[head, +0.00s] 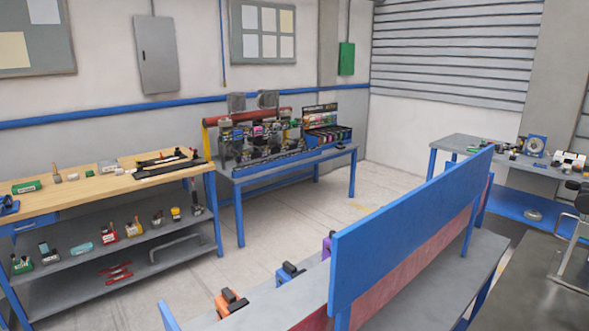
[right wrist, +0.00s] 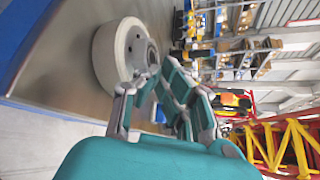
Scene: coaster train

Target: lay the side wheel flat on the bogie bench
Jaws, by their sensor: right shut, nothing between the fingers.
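A side wheel with a cream rim (right wrist: 107,55) and a grey hub shows in the right wrist view. It appears to lie with its hub face turned away from a grey-brown bench top (right wrist: 60,80) with a blue edge. I cannot tell for sure that this is the bogie bench. My right gripper (right wrist: 160,78) is shut and empty, its fingertips close to the hub side of the wheel. The fingers hide part of the wheel. I cannot tell whether they touch it. My left gripper is in neither view.
In the head view, a blue-backed bench (head: 405,230) crosses the foreground. A wooden workbench (head: 90,190) with shelves stands left and a loaded grey table (head: 300,165) behind. A dark table (head: 525,285) is at right. The floor between is clear. Yellow-red frames (right wrist: 285,140) show in the wrist view.

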